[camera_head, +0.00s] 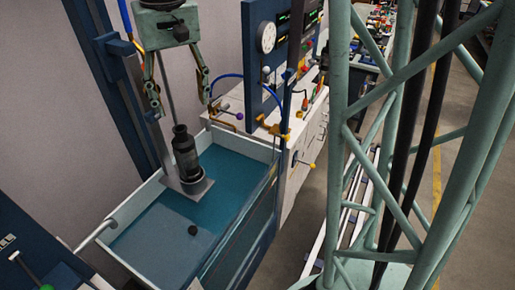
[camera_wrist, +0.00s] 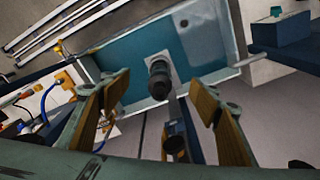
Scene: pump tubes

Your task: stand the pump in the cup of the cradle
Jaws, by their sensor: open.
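The pump (camera_head: 185,150) is a dark grey cylinder with a narrower neck. It stands upright, or nearly so, with its lower end at the pale cup of the cradle (camera_head: 197,188); how deep it sits I cannot tell. The cradle is a light plate with a tall post, inside the blue tank. My gripper (camera_head: 181,101) is open and empty above the pump, its fingers spread to either side and apart from it. In the wrist view the pump (camera_wrist: 158,78) shows between and beyond the fingers (camera_wrist: 161,82), over the cradle plate (camera_wrist: 148,58).
The tank (camera_head: 150,185) has raised pale walls and holds blue water. A small dark round thing (camera_head: 193,230) shows toward its near end. A panel with a gauge (camera_head: 266,37) and a white cabinet (camera_head: 290,140) stand to the right. A dark blue column (camera_head: 112,70) rises at the left.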

